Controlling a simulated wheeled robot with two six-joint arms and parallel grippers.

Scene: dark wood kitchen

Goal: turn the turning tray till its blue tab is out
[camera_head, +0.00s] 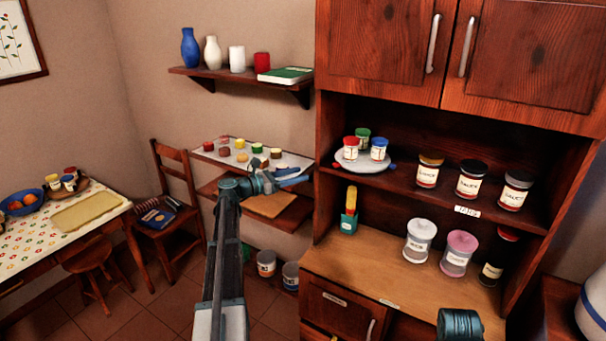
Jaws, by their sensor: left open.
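The turning tray (350,164) is a pale round plate on the cupboard's middle shelf, near its left side. Jars with red (350,146), green (363,135) and blue (378,148) lids stand on it. A small blue tab (392,167) shows at the tray's right edge, and a small red tab (337,165) at its left edge. My left gripper (295,178) is open and empty, left of the cupboard's side and apart from the tray. Its fingers point right. My right gripper's fingers are not in view; only a teal part of mine shows at the bottom right.
The cupboard's left side panel (325,180) stands between my left gripper and the tray. Several labelled jars stand to the right on the same shelf. Jars and a green-and-yellow item (349,212) stand on the counter below. A wall shelf of small coloured pieces (230,158) lies behind my left gripper.

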